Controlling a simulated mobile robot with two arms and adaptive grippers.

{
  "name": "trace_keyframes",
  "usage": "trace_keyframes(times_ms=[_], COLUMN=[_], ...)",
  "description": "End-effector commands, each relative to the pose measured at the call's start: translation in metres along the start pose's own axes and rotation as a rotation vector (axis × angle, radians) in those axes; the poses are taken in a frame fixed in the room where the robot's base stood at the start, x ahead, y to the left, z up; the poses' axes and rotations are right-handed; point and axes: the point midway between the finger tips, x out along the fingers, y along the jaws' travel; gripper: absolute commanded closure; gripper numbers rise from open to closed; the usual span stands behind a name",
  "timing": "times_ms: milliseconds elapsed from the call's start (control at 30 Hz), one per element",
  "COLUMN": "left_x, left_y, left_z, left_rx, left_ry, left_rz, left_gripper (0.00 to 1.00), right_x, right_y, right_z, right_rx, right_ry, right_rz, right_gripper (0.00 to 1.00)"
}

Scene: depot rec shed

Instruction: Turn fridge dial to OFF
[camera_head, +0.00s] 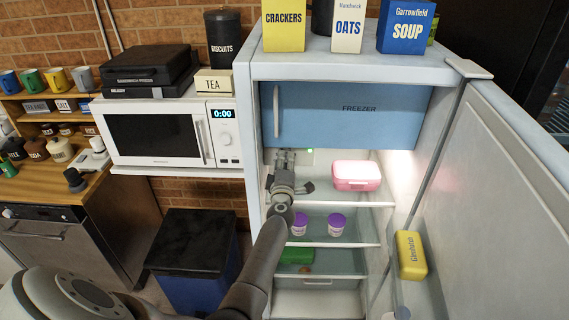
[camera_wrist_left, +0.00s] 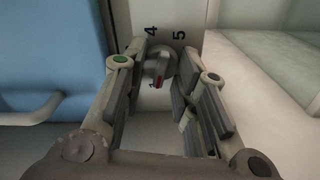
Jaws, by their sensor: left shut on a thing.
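The fridge (camera_head: 255,62) stands with its door open to the right. My left gripper (camera_head: 287,158) reaches inside it, just under the blue freezer door at the compartment's left. In the left wrist view the grey fridge dial (camera_wrist_left: 157,70) sits between the fingertips of my left gripper, which is shut on it. A red mark shows on the dial's lower side. The printed numbers 4 and 5 show above the dial; I cannot see the word OFF. In the head view the gripper hides the dial. My right gripper is not in view.
The freezer door (camera_head: 350,115) is closed, its handle close above my gripper. A pink box (camera_head: 357,176) stands on the shelf to the right, two purple-lidded jars (camera_head: 336,224) below. The open fridge door (camera_head: 500,170) bounds the right side, with a yellow container (camera_head: 411,255).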

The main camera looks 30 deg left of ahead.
Motion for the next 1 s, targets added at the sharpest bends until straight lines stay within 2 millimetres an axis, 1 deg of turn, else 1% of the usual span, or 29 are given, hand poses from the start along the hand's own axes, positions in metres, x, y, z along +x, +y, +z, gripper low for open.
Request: trace_keyframes(times_ms=[100,600,800,1000], left_x=[0.0,0.0,0.0,0.0], left_y=[-0.002,-0.003,-0.003,-0.004], left_z=[0.0,0.001,0.001,0.001], left_rx=[-0.114,-0.573,-0.713,-0.805], left_ry=[0.001,0.002,0.001,0.002], left_rz=[-0.001,-0.001,-0.001,-0.001], left_gripper=[0.97,0.97,0.97,0.97], right_x=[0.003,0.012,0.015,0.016], right_y=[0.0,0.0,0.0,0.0], right_z=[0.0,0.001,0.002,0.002], right_rx=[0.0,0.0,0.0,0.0], right_ry=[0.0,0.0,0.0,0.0], right_rz=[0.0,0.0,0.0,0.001], right_gripper=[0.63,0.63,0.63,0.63])
